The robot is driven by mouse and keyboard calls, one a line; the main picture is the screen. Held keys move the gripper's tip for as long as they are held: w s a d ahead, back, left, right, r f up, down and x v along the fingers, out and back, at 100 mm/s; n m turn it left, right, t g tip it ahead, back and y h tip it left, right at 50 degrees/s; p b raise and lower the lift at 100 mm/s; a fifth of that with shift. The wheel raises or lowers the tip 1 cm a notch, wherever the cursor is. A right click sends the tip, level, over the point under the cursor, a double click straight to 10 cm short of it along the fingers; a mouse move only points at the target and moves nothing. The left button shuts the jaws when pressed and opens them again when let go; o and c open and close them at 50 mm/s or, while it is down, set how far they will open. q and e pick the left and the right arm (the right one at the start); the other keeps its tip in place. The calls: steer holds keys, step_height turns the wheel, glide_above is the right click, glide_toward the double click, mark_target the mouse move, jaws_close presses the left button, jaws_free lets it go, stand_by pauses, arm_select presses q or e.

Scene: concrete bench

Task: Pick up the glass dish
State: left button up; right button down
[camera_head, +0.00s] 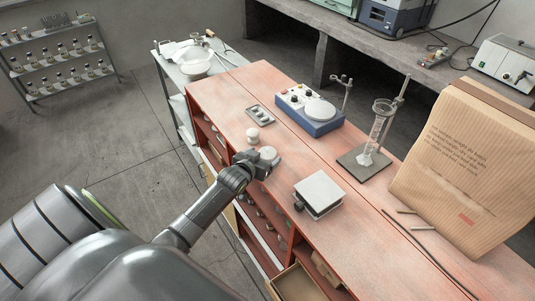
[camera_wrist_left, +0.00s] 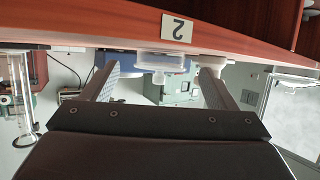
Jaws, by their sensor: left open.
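The glass dish (camera_head: 269,152) is a small pale round piece near the front edge of the red bench, just beyond my left gripper (camera_head: 259,163). In the left wrist view, which is upside down, the clear dish (camera_wrist_left: 160,61) shows between the two spread fingers of my left gripper (camera_wrist_left: 157,72). The fingers are open, and I see no contact with the dish. The gripper is level with the bench edge and points at the dish. The gripper partly hides the dish in the head view. My right gripper is in neither view.
A white lidded jar (camera_head: 253,135) stands left of the dish. A grey tray (camera_head: 260,115) and blue hotplate (camera_head: 309,113) are behind. A square grey-topped stand (camera_head: 319,192) is to the right. A paper bag (camera_head: 468,165) stands far right.

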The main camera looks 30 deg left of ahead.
arm_select(q)
steer(key=shift+x, duration=0.75)
steer(key=shift+c, duration=0.2)
steer(key=c, duration=1)
